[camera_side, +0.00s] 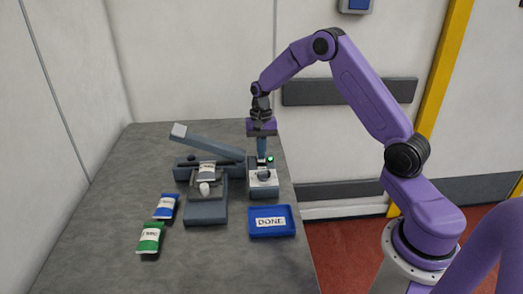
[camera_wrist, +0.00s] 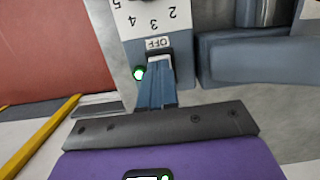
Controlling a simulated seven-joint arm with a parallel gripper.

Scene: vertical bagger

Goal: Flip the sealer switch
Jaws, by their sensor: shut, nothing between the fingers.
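The sealer's control box (camera_side: 264,190) stands on the table, right of the sealer (camera_side: 222,157), whose pale-tipped arm is raised. In the wrist view its white panel (camera_wrist: 130,20) carries numbers and an OFF label (camera_wrist: 158,43). A green lamp (camera_wrist: 139,73) is lit beside my fingers, and it also shows in the side view (camera_side: 270,159). My gripper (camera_wrist: 156,62) is shut and empty, pointing down, with its fingertips at the box just beside the OFF label. The fingers cover the switch, so I cannot tell its position or whether they touch it.
A white-labelled bag (camera_side: 207,170) sits at the sealer on a grey stand (camera_side: 206,213). A blue bag (camera_side: 165,207) and a green bag (camera_side: 150,238) lie at left. A blue DONE tray (camera_side: 286,234) is in front of the box, near the table's right edge.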

